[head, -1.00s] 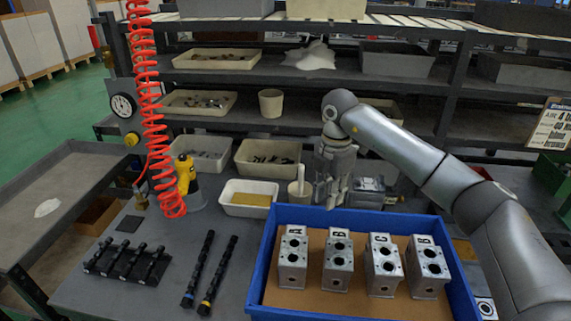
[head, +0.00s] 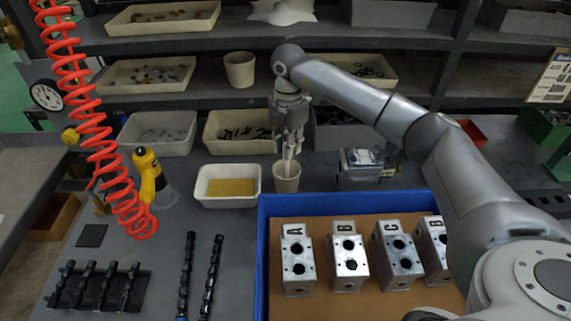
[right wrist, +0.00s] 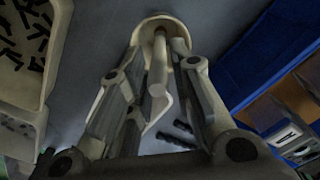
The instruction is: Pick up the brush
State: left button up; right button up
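The brush shows as a pale handle (head: 289,161) standing up out of a small beige cup (head: 287,184) on the workbench. Its bristles are hidden in the cup. My right gripper (head: 291,142) points down just above the cup, at the top of the handle. In the right wrist view the fingers (right wrist: 160,85) are apart, with the brush handle (right wrist: 158,65) between them and gaps at its sides. The cup rim (right wrist: 160,22) shows beyond the fingertips. My left gripper is in neither view.
A white tray with a yellow sponge (head: 231,188) stands just left of the cup. A blue-walled tray (head: 262,250) with several metal valve blocks is in front. A metal part (head: 362,165) lies to the right. A red coiled hose (head: 85,110) hangs at left.

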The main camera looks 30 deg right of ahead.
aim_at(287, 164)
jog(key=f, duration=0.2)
jog(key=f+p, duration=0.1)
jog(key=f, duration=0.1)
jog(key=f+p, duration=0.1)
jog(key=shift+s+a+f, duration=0.1)
jog(key=shift+a+f, duration=0.15)
jog(key=shift+f, duration=0.55)
jog(key=shift+c, duration=0.4)
grip_shut()
